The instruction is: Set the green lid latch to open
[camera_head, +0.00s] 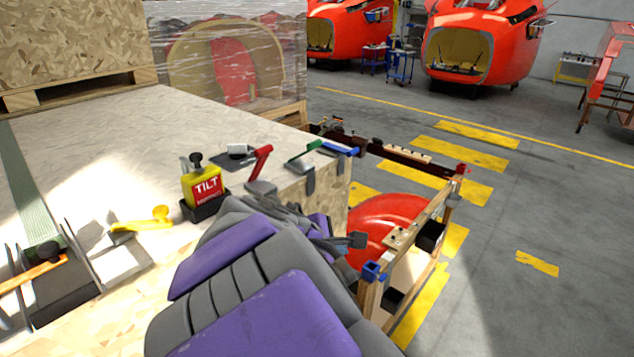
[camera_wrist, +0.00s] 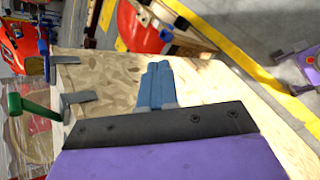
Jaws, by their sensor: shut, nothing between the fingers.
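The green lid latch (camera_head: 304,151) is at the far right corner of the crate top, between a red-handled latch (camera_head: 262,160) and a blue-handled latch (camera_head: 340,148). Its green handle sits at a slant above a grey metal plate bent over the crate edge. In the wrist view the green handle (camera_wrist: 36,106) sticks out at the left. My gripper (camera_head: 357,240) is shut and empty beside the crate's right side, nearer to me than the green latch and apart from it. In the wrist view the fingertips (camera_wrist: 159,67) are together and point away from the latch.
A yellow TILT bottle (camera_head: 204,187) stands in a black holder on the crate top, near a yellow-handled latch (camera_head: 150,222). An orange-handled latch (camera_head: 33,272) is at the left. A wooden frame (camera_head: 405,240) with a red dome (camera_head: 385,222) stands right of the crate.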

